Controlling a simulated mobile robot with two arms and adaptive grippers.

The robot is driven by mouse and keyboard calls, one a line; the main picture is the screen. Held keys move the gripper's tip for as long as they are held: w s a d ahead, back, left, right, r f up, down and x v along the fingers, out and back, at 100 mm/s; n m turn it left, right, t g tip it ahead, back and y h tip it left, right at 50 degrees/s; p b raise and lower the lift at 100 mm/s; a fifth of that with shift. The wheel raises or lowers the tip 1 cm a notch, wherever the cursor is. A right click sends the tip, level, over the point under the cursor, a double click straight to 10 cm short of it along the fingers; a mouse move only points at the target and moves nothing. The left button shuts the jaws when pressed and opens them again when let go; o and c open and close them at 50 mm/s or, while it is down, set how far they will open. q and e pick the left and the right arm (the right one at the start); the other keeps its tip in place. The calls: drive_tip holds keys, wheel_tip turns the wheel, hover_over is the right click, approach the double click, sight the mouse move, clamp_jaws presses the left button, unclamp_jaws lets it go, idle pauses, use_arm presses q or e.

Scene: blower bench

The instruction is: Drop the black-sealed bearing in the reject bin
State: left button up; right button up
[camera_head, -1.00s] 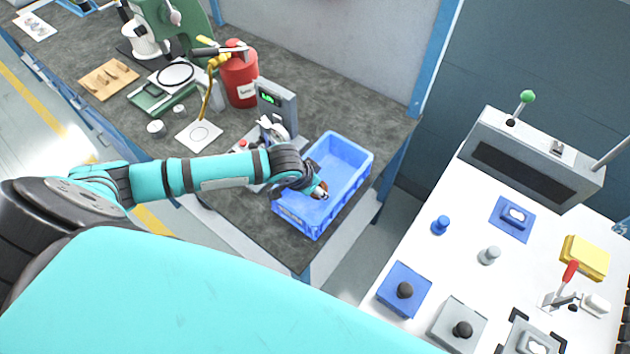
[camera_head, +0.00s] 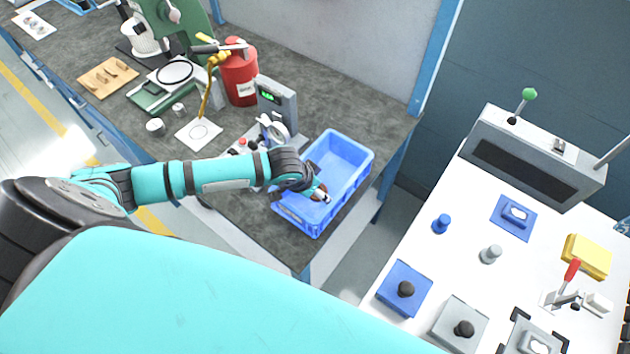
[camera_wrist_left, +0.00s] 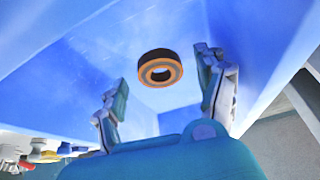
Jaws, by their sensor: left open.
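The blue reject bin (camera_head: 345,153) stands on the dark bench top, and its blue walls fill much of the left wrist view (camera_wrist_left: 60,82). My left gripper (camera_head: 320,194) reaches over the bin from the left. In the left wrist view its two fingers (camera_wrist_left: 163,78) are spread apart. The bearing (camera_wrist_left: 146,67), a dark ring with orange-brown bands, shows between and beyond the fingertips, touching neither, with bin blue all around it. I cannot tell whether it is falling or lying on the bin floor. My right gripper is not in view.
A grey device with a green display (camera_head: 277,100) stands close behind the bin. A red canister (camera_head: 239,78) is farther left. A white table (camera_head: 455,262) with blue and grey fixtures is at the right, across a gap.

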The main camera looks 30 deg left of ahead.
use_arm(q)
drive_tip(key=shift+s+r, duration=0.1)
drive_tip(key=shift+r, duration=0.15)
drive_tip(key=v, duration=1.1)
drive_tip(key=shift+r, duration=0.15)
drive_tip(key=shift+s+a, duration=0.1)
drive_tip(key=shift+s, duration=0.1)
